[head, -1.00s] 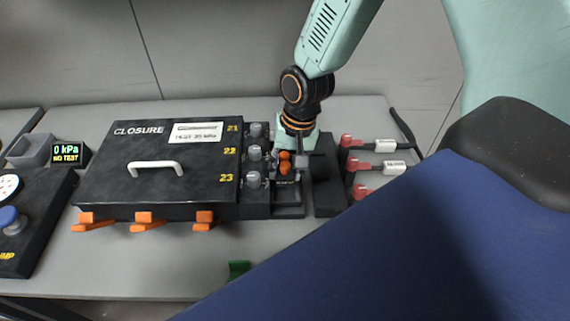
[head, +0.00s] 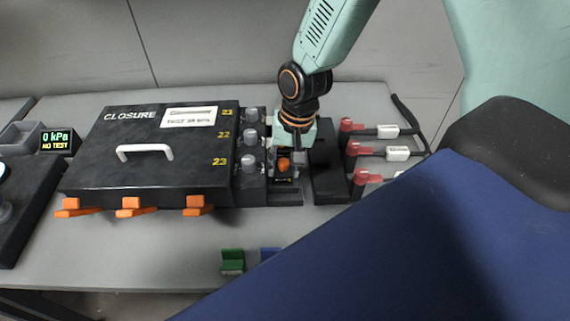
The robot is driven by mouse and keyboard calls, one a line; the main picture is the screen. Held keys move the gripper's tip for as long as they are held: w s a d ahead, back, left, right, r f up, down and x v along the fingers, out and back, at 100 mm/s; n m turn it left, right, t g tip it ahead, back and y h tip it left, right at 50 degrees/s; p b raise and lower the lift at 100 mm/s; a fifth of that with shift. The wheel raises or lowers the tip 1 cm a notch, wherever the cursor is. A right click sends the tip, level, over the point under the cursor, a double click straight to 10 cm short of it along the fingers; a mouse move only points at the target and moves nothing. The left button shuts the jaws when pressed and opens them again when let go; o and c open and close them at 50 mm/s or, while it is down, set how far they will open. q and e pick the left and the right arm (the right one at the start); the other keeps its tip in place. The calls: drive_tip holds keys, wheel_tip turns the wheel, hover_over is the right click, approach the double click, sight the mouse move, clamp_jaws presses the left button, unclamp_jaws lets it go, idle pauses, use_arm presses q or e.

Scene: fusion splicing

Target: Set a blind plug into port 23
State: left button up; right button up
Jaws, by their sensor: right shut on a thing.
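The black closure box (head: 90,165) has labels 21, 22 and 23 on its right side. Grey round fittings stand beside the labels; the one beside 23 (head: 248,161) is nearest me. An orange blind plug (head: 283,165) sits in a small black holder (head: 286,198) right of the ports. My right gripper (head: 298,157) points down over this holder, just right of the visible plug. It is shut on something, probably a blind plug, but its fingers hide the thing. My left gripper is out of view.
Orange latches (head: 131,207) jut from the box's front. A gauge (head: 57,141) reads 0 kPa, NO TEST. A green block (head: 232,261) lies near the front edge of the grey table.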

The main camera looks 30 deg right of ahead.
drive_tip(key=shift+a+f, duration=0.15)
drive_tip(key=shift+f, duration=0.2)
drive_tip(key=shift+f, duration=0.2)
drive_tip(key=o, duration=1.2)
drive_tip(key=shift+o, duration=0.2)
drive_tip(key=shift+w+r, duration=0.1)
drive_tip(key=shift+r, duration=0.05)
wheel_tip(320, 180, up, 12)
drive_tip(key=s+d, duration=0.1)
drive_tip(key=shift+d+f, duration=0.2)
drive_tip(key=shift+d, duration=0.1)
